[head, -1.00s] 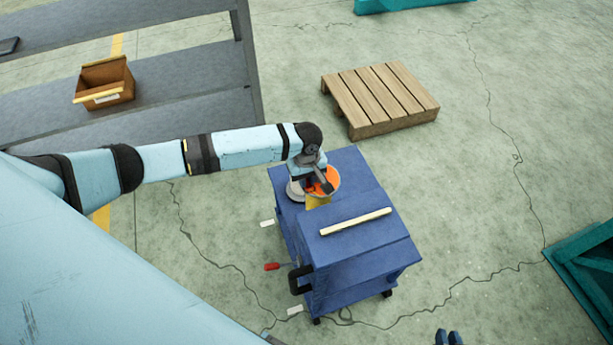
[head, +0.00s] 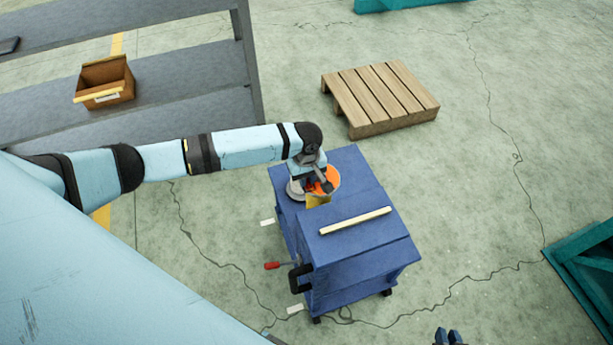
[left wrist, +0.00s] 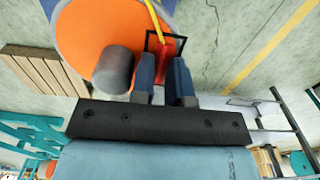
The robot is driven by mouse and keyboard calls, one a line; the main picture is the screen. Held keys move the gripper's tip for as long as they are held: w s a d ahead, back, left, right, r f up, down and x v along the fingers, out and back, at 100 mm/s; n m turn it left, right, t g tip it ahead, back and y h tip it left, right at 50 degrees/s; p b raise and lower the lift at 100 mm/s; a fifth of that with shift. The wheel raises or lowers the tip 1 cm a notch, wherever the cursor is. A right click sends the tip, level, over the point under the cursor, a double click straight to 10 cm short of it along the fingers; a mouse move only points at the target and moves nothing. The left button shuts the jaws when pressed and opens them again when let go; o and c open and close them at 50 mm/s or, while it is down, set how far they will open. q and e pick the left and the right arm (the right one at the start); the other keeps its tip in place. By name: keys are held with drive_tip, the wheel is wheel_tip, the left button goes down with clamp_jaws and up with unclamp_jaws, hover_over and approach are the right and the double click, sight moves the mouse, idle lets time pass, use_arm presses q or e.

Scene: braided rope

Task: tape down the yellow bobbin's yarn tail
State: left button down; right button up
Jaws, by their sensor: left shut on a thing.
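My left gripper (head: 318,182) is over the back left of the blue cart, beside an orange disc (head: 330,181) standing on a grey round base (head: 295,191). In the left wrist view the two fingers of my left gripper (left wrist: 163,62) are shut on a small red piece with a dark frame (left wrist: 166,52). A yellow strand (left wrist: 155,18) reaches down to this piece, across the orange disc's edge. A yellow patch (head: 318,200) shows below the disc; I cannot tell whether it is the bobbin. My right gripper (head: 448,338) shows only its fingertips at the bottom edge, slightly apart.
A pale stick (head: 356,221) lies across the front of the cart top (head: 375,250). A pallet (head: 380,98) stands behind; a grey shelf (head: 190,100) with a brown bin (head: 106,83) is at upper left.

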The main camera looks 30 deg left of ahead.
use_arm(q)
drive_tip(key=c, duration=1)
unclamp_jaws()
drive_tip(key=shift+s, duration=0.1)
drive_tip(key=shift+c, duration=0.2)
drive_tip(key=shift+r, duration=0.1)
drive_tip(key=shift+r, duration=0.3)
wheel_tip(320, 180, up, 13)
drive_tip(key=shift+b, duration=0.3)
